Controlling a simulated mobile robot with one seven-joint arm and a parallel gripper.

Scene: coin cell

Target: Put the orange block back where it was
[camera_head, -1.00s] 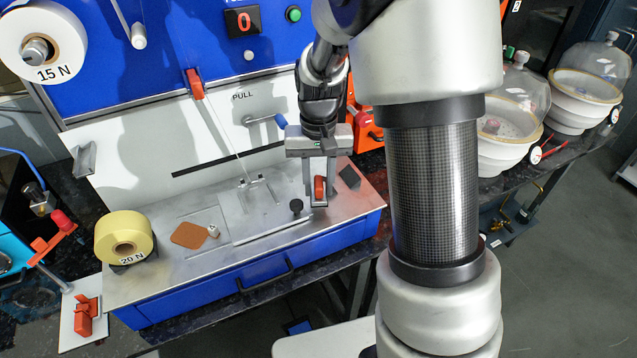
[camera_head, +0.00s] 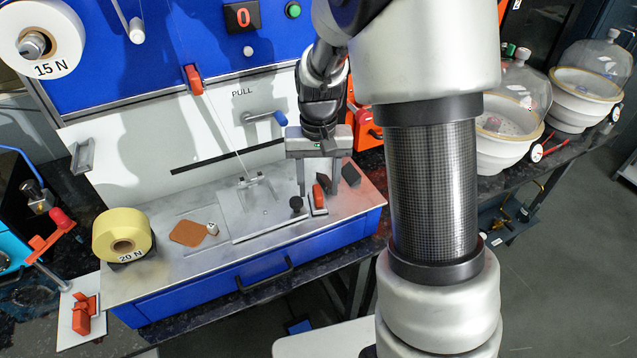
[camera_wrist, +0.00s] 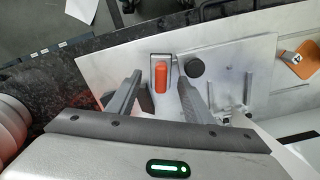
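The orange block (camera_head: 319,193) stands upright on a small pale outlined base (camera_head: 321,211) at the right end of the metal bench top. In the wrist view the orange block (camera_wrist: 161,75) sits inside a dark-edged rectangular outline. My gripper (camera_head: 318,188) is above it with a finger on each side. In the wrist view the fingers of my gripper (camera_wrist: 159,82) are spread wide, with visible gaps between them and the block. Whether the block is fully seated on its base is hard to tell.
A black knob (camera_head: 296,204) stands close left of the block, and a dark block (camera_head: 351,173) close right. A metal plate (camera_head: 262,212), an orange-brown pad (camera_head: 188,233) and a yellow 20 N roll (camera_head: 122,235) lie further left. A blue-handled lever (camera_head: 265,118) is behind.

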